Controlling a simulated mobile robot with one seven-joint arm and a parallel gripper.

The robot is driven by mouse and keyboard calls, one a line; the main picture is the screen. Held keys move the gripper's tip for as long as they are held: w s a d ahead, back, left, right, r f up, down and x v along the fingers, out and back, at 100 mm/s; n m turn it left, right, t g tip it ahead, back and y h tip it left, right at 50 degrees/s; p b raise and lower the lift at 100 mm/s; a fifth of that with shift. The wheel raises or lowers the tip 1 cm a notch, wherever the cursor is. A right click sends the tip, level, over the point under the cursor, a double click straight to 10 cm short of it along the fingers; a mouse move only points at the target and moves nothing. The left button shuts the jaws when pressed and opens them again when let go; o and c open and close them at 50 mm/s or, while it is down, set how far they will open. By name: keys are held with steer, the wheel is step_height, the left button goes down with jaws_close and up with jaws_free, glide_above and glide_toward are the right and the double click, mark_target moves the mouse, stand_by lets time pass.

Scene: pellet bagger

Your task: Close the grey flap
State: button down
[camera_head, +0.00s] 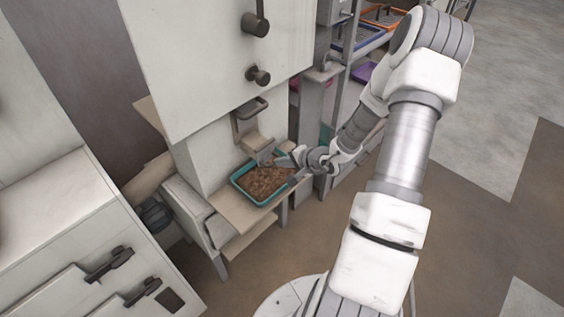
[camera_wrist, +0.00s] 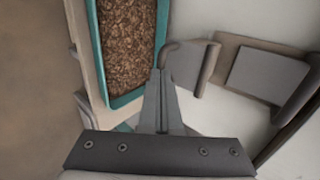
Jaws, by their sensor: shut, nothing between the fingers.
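The grey flap (camera_head: 266,151) sits at the mouth of the beige spout under the white machine. In the wrist view a grey panel (camera_wrist: 187,66), which looks like this flap, lies just right of my fingertips. My gripper (camera_head: 283,161) is shut and empty, coming from the right, above the tray and close to the flap. In the wrist view its fingers (camera_wrist: 162,76) point at the spout's mouth. I cannot tell whether they touch the flap, and its exact angle is partly hidden.
A teal tray (camera_head: 240,184) of brown pellets stands on a wooden shelf (camera_head: 228,211) below the spout. A grey bracket (camera_head: 237,124) sticks out above the spout. White drawers (camera_head: 85,255) stand at the left, a rack (camera_head: 352,45) behind. Floor at the right is clear.

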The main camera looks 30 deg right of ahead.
steer(key=b, duration=0.2)
steer(key=f+t+b, duration=0.1)
steer(key=b, duration=0.2)
steer(key=shift+w+a+f, duration=0.1)
steer(key=shift+w+f, duration=0.15)
steer(key=shift+w, duration=0.05)
steer(key=shift+r+y+b, duration=0.1)
steer(key=shift+y+b, duration=0.2)
steer(key=shift+b, duration=0.25)
steer(key=shift+w+a+r, duration=0.1)
steer(key=shift+a, duration=0.15)
steer(key=shift+d+r, duration=0.1)
